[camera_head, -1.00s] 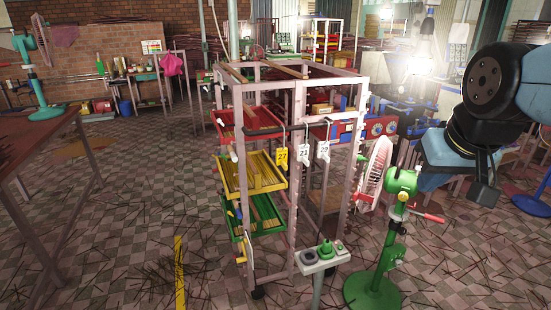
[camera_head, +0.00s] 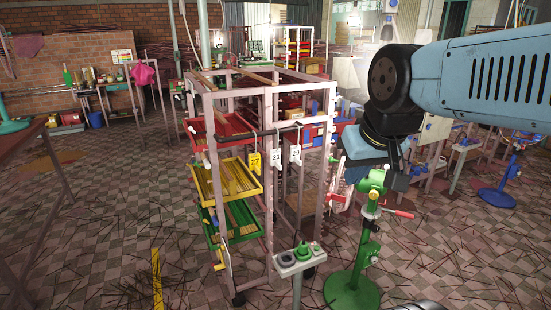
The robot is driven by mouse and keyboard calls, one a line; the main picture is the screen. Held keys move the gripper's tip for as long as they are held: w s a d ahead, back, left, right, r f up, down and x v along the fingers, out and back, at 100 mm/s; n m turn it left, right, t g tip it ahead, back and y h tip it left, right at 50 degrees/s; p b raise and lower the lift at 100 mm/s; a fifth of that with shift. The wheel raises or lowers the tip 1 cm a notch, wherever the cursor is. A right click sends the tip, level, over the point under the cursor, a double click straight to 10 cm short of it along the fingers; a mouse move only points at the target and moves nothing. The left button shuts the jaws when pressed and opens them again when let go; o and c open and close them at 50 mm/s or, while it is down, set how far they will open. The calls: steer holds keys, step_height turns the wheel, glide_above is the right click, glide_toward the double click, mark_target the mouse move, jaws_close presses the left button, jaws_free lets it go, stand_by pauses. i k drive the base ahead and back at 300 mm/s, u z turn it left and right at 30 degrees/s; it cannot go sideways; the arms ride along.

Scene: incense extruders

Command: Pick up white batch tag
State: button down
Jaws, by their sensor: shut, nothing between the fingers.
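Two white batch tags hang from the dark bar on the front of a pink-grey rack. One white tag (camera_head: 276,157) reads 21. The other white tag (camera_head: 295,154) hangs just right of it, with its number hard to read. A yellow tag (camera_head: 254,163) marked 27 hangs to their left. My gripper (camera_head: 401,179) is the dark end below my blue wrist, right of the tags and apart from them in the picture. It is shut and holds nothing; its fingertips are small and hard to make out.
The rack (camera_head: 268,190) holds red, yellow (camera_head: 228,180) and green trays. A small post (camera_head: 296,260) with round parts stands before it. A green stand (camera_head: 352,288) with a red handle stands at right, below my wrist. The floor at left is open, with scattered sticks.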

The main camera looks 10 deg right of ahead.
mark_target(295, 150)
steer(key=u, duration=0.4)
steer(key=i, duration=1)
steer(key=z, duration=0.45)
